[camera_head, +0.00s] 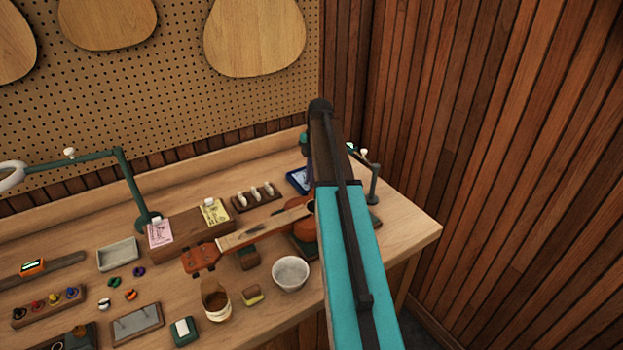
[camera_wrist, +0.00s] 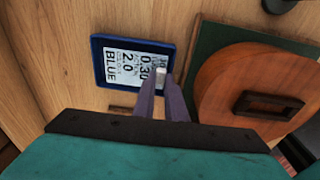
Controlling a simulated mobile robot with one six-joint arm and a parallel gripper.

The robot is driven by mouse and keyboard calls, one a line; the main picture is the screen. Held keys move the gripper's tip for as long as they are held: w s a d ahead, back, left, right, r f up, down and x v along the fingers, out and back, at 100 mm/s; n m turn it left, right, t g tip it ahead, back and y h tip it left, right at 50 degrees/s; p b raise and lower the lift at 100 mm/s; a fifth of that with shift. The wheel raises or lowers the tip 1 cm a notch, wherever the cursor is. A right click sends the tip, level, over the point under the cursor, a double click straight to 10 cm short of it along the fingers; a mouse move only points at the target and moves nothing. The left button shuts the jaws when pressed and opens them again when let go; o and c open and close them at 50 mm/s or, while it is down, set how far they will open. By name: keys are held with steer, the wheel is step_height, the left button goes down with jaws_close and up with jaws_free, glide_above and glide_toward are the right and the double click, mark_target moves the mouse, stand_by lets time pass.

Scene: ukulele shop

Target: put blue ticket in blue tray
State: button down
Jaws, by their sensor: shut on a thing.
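The blue ticket (camera_wrist: 128,65), pale with black print reading BLUE, shows in the wrist view inside the outline of the blue tray (camera_wrist: 97,62). I cannot tell whether it touches the tray floor. My gripper (camera_wrist: 161,82) has its purple fingers shut on the ticket's small white tab (camera_wrist: 161,72) at the ticket's right side. In the head view the blue tray (camera_head: 297,181) lies at the back right of the bench, partly hidden by my arm. The fingers are mostly hidden there.
An orange ukulele (camera_head: 300,232) lies right beside the tray, its body on a green pad (camera_wrist: 211,42). A wooden block (camera_head: 190,232) holds a pink ticket (camera_head: 160,235) and a yellow ticket (camera_head: 214,213). A white bowl (camera_head: 290,274) and a lamp (camera_head: 124,180) stand on the bench.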

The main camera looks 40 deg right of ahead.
steer(key=f, duration=0.1)
steer(key=s+f, duration=0.1)
steer(key=shift+a+f, duration=0.2)
steer(key=shift+f, duration=0.15)
steer(key=c, duration=1.7)
jaws_free()
steer(key=shift+c, duration=1.6)
steer(key=shift+r, duration=0.15)
steer(key=shift+o, duration=0.5)
steer(key=shift+w+d+r+p, duration=0.15)
steer(key=shift+w+r+p, duration=0.1)
steer(key=shift+r+p, duration=0.4)
steer(key=shift+w+d+r+p, duration=0.1)
steer(key=shift+w+r+p, duration=0.1)
steer(key=shift+r+p, duration=0.45)
steer(key=shift+w+r+p, duration=0.15)
steer(key=shift+r+p, duration=0.75)
steer(key=shift+r, duration=1.25)
